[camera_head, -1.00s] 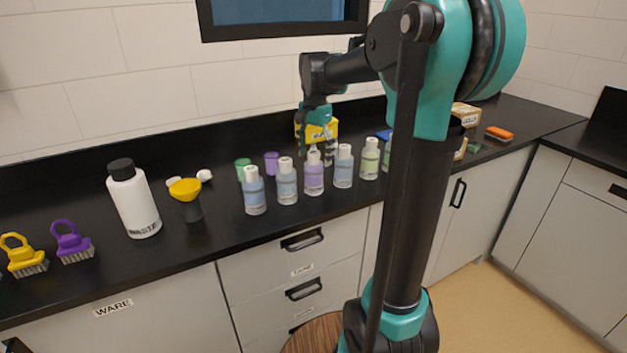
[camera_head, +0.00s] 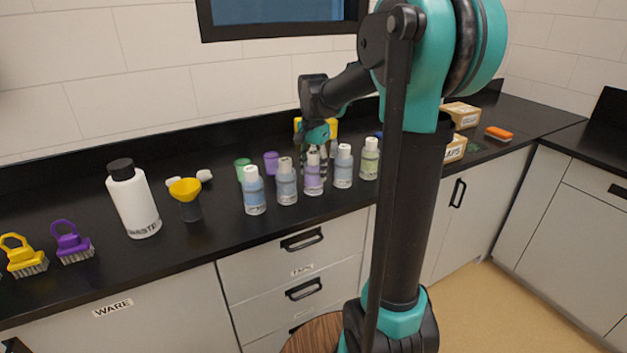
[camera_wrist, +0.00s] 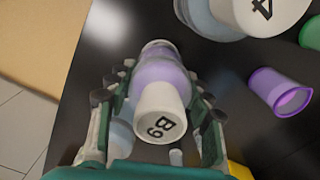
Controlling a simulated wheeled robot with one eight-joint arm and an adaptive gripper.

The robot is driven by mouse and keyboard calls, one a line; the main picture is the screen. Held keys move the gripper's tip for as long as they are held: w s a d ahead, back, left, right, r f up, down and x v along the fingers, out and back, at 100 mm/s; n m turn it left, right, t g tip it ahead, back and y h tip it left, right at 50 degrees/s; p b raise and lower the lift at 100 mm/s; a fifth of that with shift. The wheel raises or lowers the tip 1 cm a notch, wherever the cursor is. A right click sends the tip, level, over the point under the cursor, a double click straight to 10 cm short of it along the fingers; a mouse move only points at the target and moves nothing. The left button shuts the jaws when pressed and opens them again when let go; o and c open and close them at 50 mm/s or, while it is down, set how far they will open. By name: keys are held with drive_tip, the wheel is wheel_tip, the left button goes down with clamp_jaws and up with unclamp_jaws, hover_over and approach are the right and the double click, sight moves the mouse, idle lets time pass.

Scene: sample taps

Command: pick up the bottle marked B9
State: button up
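The bottle marked B9 (camera_wrist: 161,78) has a translucent purple body and a white cap with "B9" printed on top. In the head view the purple bottle (camera_head: 313,182) stands in the row on the black counter. My gripper (camera_wrist: 158,88) is open, with one finger on each side of the B9 bottle in the wrist view. A little dark space shows beside the bottle, so the fingers do not look closed on it. In the head view my gripper (camera_head: 314,160) is low at the bottle, its fingers partly hidden behind the row.
Pale blue bottles (camera_head: 286,186) stand close on both sides of it, with a green one (camera_head: 369,163) further right. Purple (camera_head: 271,162) and green (camera_head: 243,168) cups stand behind. A yellow funnel (camera_head: 185,190) and white waste bottle (camera_head: 133,203) are left. The counter's front strip is clear.

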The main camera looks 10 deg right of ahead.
drive_tip(key=c, duration=0.8)
drive_tip(key=shift+o, duration=0.2)
drive_tip(key=shift+r, duration=0.15)
